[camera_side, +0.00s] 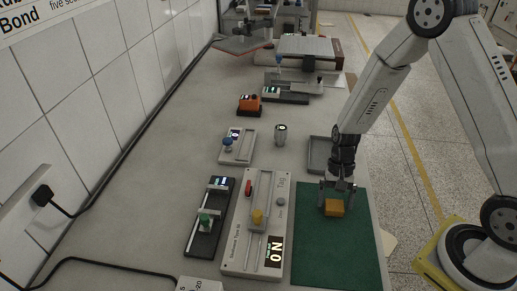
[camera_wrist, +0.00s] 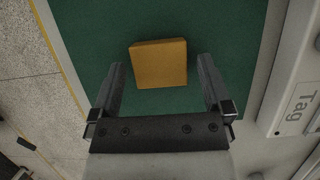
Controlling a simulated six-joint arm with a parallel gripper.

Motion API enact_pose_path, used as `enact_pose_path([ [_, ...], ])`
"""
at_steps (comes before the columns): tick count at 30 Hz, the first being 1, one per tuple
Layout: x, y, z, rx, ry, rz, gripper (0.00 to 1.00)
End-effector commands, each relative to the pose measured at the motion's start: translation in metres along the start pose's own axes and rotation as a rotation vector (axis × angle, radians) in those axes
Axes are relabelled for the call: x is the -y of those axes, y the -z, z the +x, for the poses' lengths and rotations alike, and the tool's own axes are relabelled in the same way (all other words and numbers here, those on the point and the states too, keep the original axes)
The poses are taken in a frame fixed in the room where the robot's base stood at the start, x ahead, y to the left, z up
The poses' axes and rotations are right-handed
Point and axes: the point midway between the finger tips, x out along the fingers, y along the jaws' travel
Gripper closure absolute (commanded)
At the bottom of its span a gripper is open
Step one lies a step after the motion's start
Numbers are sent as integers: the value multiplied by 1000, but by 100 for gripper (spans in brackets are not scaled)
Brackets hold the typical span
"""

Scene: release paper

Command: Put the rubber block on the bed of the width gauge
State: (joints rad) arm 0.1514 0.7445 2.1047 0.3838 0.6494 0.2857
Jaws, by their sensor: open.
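The amber-brown block (camera_side: 333,208), which I take for the rubber block, lies on the green mat (camera_side: 335,250). In the wrist view the block (camera_wrist: 158,64) shows its square top and one side face. My gripper (camera_side: 338,190) points down at the block in the side view. In the wrist view my open gripper (camera_wrist: 161,64) has a finger on either side of the block, with green mat showing in both gaps. A black slide device with a green knob (camera_side: 205,222) and a grey one with a blue knob (camera_side: 237,146) stand left; I cannot tell which is the width gauge.
A long grey device marked Tag (camera_side: 257,222) stands just left of the mat, with a yellow knob on it. A grey tray (camera_side: 318,155) lies behind the mat. A small cylinder (camera_side: 281,134) and an orange device (camera_side: 249,104) stand farther back.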

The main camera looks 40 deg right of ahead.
Motion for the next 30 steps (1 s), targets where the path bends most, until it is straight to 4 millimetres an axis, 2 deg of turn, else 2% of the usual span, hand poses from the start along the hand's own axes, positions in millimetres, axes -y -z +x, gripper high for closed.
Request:
enact_pose_path([
  [4, 0, 0, 7, 1, -1, 0, 0],
  [18, 0, 0, 7, 0, 0, 0, 0],
  [19, 0, 0, 7, 0, 0, 0, 3],
  [20, 0, 0, 7, 0, 0, 0, 13],
  [27, 0, 0, 7, 0, 0, 0, 89],
  [28, 0, 0, 7, 0, 0, 0, 95],
  [30, 0, 0, 7, 0, 0, 0, 95],
])
